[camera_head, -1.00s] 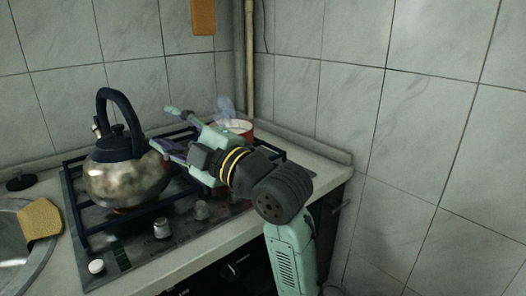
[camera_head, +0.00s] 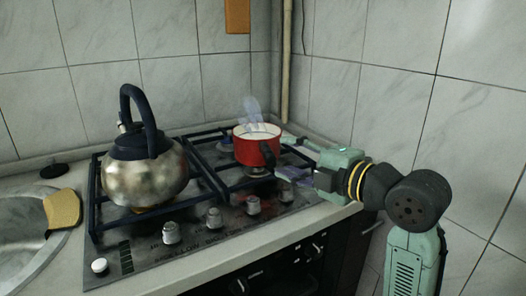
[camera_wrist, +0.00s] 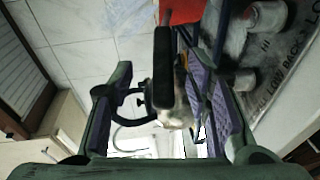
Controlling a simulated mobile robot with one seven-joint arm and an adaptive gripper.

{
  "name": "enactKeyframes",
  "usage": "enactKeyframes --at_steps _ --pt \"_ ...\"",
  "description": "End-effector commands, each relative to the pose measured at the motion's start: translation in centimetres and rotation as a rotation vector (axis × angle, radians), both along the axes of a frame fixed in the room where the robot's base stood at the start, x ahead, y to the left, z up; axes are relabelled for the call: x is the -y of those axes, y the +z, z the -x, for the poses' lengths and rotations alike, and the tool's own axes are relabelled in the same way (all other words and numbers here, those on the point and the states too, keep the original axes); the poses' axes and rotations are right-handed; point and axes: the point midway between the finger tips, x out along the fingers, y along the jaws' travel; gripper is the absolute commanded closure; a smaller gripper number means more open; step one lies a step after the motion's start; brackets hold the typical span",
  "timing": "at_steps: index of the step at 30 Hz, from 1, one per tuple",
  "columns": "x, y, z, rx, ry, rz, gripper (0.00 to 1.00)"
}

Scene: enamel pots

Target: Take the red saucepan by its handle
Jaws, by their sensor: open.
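The red saucepan (camera_head: 252,151) stands on the right side of the hob in the head view, with pale contents and vapour above it. Its dark handle (camera_head: 268,154) points towards my gripper (camera_head: 288,159). My gripper is open, just right of the handle, its fingers reaching left. In the wrist view the black handle (camera_wrist: 163,70) lies between the two purple-padded fingers, with gaps visible on both sides. Part of the red pan wall (camera_wrist: 182,11) shows at the top edge. Contact with the handle is not visible.
A steel kettle (camera_head: 145,182) with a dark handle stands on the left burner. Black grates (camera_head: 205,172) and several knobs (camera_head: 214,218) are nearby. A tiled wall (camera_head: 400,90) stands behind and right. A yellow sponge (camera_head: 62,209) lies by the sink at far left.

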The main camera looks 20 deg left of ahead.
Motion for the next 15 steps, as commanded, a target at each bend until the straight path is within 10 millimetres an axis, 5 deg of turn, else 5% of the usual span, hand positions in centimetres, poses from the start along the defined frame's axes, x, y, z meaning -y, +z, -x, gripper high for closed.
enactKeyframes --at_steps 15 --pt "-5.8 -0.7 -2.4 -0.003 0.003 0.0 0.56"
